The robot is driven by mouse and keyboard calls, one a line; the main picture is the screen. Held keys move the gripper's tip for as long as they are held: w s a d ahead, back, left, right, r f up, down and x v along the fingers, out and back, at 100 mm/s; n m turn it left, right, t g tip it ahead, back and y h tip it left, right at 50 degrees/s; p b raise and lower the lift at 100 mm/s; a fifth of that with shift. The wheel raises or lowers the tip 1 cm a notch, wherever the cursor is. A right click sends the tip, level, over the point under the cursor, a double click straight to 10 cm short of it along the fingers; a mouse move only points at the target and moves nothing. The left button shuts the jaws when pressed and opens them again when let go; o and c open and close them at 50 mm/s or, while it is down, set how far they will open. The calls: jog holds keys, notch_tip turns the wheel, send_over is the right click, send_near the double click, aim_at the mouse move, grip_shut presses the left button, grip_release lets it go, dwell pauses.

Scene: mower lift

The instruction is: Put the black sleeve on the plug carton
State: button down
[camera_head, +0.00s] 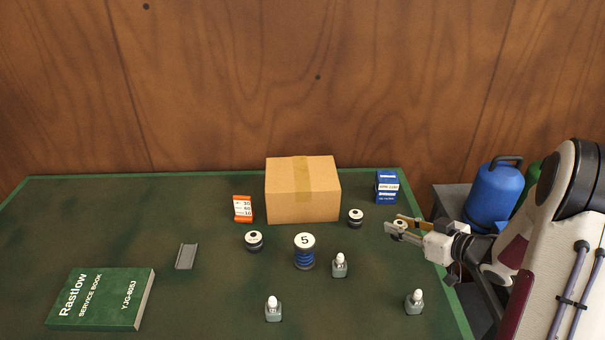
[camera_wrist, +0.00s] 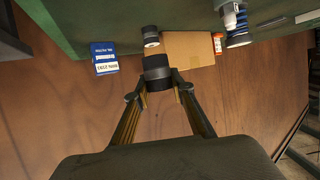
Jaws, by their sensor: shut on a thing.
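My gripper (camera_head: 394,222) is shut on a black sleeve (camera_wrist: 157,73), a short black cylinder with a greyer band. In the head view the fingers mostly hide it and only its pale top (camera_head: 400,224) shows. It is held near the bench's right edge, in front of the blue carton and apart from it. The blue and white carton (camera_head: 387,187), which looks like the plug carton, stands at the back right; its print is too small to read surely. It also shows in the wrist view (camera_wrist: 104,57), left of the held sleeve. Nothing is seen on its top.
Similar black-and-white cylinders (camera_head: 355,217) (camera_head: 254,241) stand near a cardboard box (camera_head: 303,190). An orange-white carton (camera_head: 243,208), blue spring stack (camera_head: 305,254), several bottles (camera_head: 339,266), grey channel (camera_head: 186,256) and green book (camera_head: 100,299) stand or lie on the green bench (camera_head: 200,310).

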jog(key=w+a+r+n+g+y, duration=0.1)
jog(key=w+a+r, duration=0.1)
jog(key=w+a, duration=0.45)
jog(key=w+a+r+n+y, duration=0.1)
jog(key=w+a+r, duration=0.2)
jog(key=a, duration=0.6)
jog(key=w+a+r+g, duration=0.1)
jog(key=w+a+r, duration=0.1)
jog(key=w+a, duration=0.45)
jog(key=w+a+r+m+t+h, duration=0.1)
jog(key=w+r+m+t+h, duration=0.2)
jog(key=w+r, duration=0.3)
jog(key=shift+a, duration=0.4)
jog(key=shift+f, duration=3.1)
jog(key=shift+f, duration=0.15)
